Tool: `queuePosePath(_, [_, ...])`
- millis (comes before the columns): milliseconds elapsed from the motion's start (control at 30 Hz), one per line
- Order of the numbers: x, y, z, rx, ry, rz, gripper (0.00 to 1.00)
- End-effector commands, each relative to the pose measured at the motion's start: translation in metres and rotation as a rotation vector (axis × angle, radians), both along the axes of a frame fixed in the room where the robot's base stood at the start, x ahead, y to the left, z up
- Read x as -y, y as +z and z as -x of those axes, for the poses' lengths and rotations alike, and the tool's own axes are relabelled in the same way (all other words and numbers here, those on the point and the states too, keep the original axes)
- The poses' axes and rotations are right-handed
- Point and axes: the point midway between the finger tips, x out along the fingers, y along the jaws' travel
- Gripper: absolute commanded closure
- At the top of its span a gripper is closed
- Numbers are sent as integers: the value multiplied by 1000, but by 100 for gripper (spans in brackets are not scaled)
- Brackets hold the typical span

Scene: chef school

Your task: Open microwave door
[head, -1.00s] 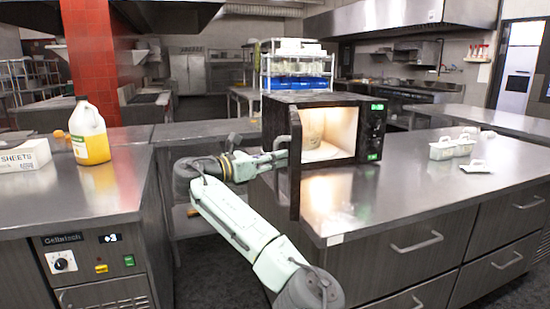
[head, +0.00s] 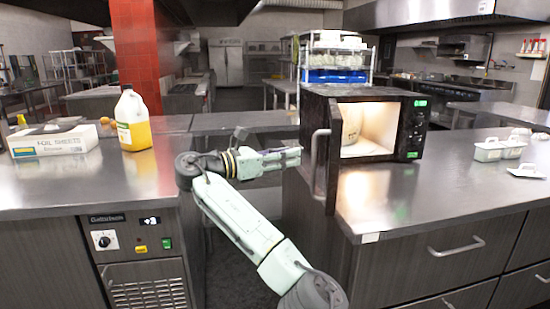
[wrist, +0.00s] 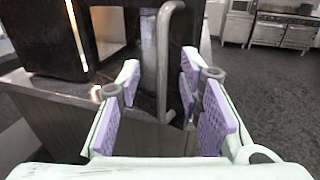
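The black microwave (head: 409,150) stands on the counter with its door (head: 332,165) swung open and its lit inside showing. The grey door handle (head: 314,150) is a vertical bar on the door's outer side. My gripper (head: 299,157) is just left of the handle in the head view. In the wrist view my gripper (wrist: 160,108) is open, with purple pads apart. The handle (wrist: 163,65) shows upright between the two sides, touching neither clearly. Whether it lies within finger reach is hard to tell.
The metal counter (head: 440,195) carries white lidded containers (head: 500,149) at right. A rack with blue trays (head: 335,76) stands behind the microwave. On the left counter are a yellow jug (head: 133,122) and a white box (head: 52,141). A floor gap separates the counters.

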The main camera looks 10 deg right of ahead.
Motion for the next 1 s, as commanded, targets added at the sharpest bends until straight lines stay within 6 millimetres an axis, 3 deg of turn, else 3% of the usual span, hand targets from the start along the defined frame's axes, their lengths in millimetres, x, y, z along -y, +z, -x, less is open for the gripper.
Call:
queuePosePath(233, [-26,-1,10,-3,0,-2,67])
queuePosePath(633, [-31,-1,13,-2,-4,0,67])
queuePosePath(733, [-40,-2,9,14,32,-9,67])
queuePosePath(867, [-92,-6,-7,114,218,-68,67])
queuePosePath(967, [-160,-7,-20,246,451,-175,67])
queuePosePath(1000, [-191,-7,-21,304,552,-234,67])
